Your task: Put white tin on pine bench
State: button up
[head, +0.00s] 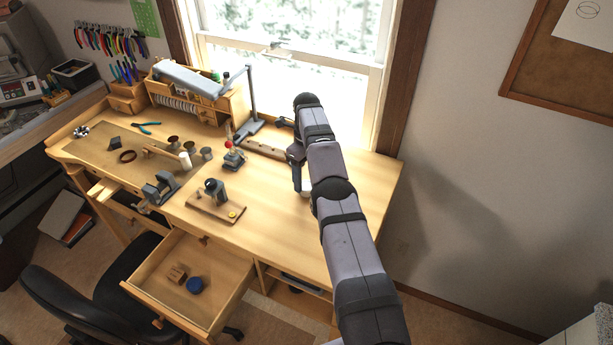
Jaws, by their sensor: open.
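The pine bench (262,226) is a light wooden workbench below the window, with its right part mostly bare. My gripper (299,186) points down over the right part of the bench and is partly hidden behind my arm; it is open. A small whitish patch (307,194) shows at the gripper's tips, low over the bench top; it may be the white tin, but my arm hides most of it. I cannot tell whether it touches the bench. A small white cylinder (185,160) also stands on the left part of the bench.
A board with a dark tool (214,191), a vise (160,188), a red-topped tool (233,156) and a lamp (249,105) stand on the bench. The bench's right end is clear.

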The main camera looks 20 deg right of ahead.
aim_at(305, 185)
jog(key=shift+r+p, duration=1.3)
jog(key=shift+p, duration=0.5)
jog(key=shift+r, duration=1)
jog(key=shift+a+r+n, duration=0.25)
jog(key=shift+r+n, duration=0.25)
jog(key=shift+r, duration=0.05)
jog(key=s+a+r+n, duration=0.3)
jog(key=s+r+n, duration=0.25)
jog(key=n, duration=0.25)
jog(key=s+a+r+n, duration=0.4)
jog(key=s+n, duration=0.3)
jog(key=s+a+f+n, duration=0.1)
jog(key=s+n, duration=0.5)
jog(key=s, duration=0.6)
jog(key=s+a+f+n, duration=0.1)
jog(key=s+a+n, duration=0.1)
jog(key=s+n, duration=0.5)
jog(key=s, duration=0.6)
jog(key=shift+f, duration=0.35)
jog(key=shift+a+f, duration=0.1)
jog(key=shift+f, duration=0.05)
